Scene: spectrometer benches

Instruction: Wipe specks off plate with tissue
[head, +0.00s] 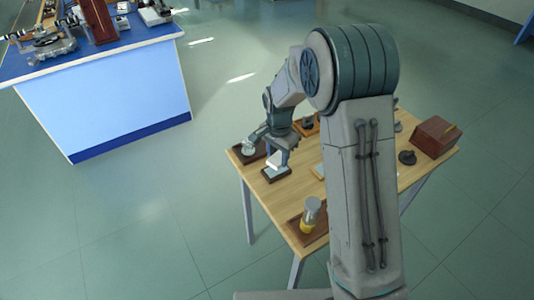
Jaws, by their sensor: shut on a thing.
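My gripper (278,151) hangs over the left part of the wooden table and is shut on a small white piece that looks like the tissue (274,160). Any specks are too small to see. My arm covers the middle of the table.
On the wooden table (258,183), a jar with yellow contents (309,215) stands on a brown tray at the front. A glass item (249,146) sits on a dark tray at left. A brown box (435,137) and a black knob-like object (407,157) are at right.

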